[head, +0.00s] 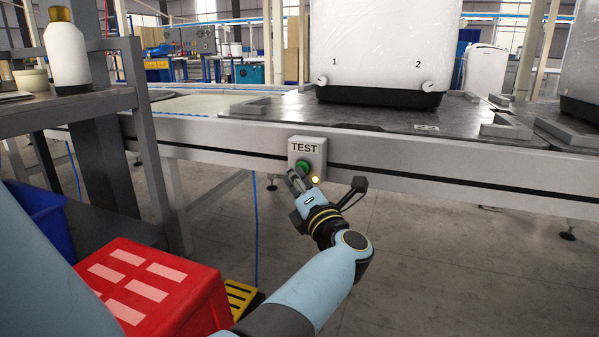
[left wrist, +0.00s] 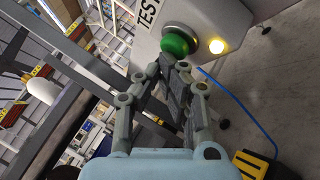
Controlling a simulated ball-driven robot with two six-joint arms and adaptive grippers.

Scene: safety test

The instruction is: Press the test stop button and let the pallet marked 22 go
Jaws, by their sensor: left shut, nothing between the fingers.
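A grey box marked TEST (head: 290,160) is fixed to the side of the conveyor. It carries a green button (head: 303,166) and a lit yellow lamp (head: 315,180). In the left wrist view the green button (left wrist: 179,40) and glowing lamp (left wrist: 217,46) are near the top. My left gripper (head: 294,177) is shut and empty, its fingertips (left wrist: 170,64) right at the button's lower edge; I cannot tell whether they touch it. The dark pallet marked 22 (head: 385,123) lies on the conveyor, bearing a white wrapped machine (head: 380,45) with knobs 1 and 2. My right gripper is not in view.
A grey shelf (head: 70,108) with a white bottle (head: 68,55) stands at the left. Below it are a red crate (head: 200,290) and a blue bin (head: 45,215). Another pallet (head: 570,130) lies at the right. Open floor lies under and before the conveyor.

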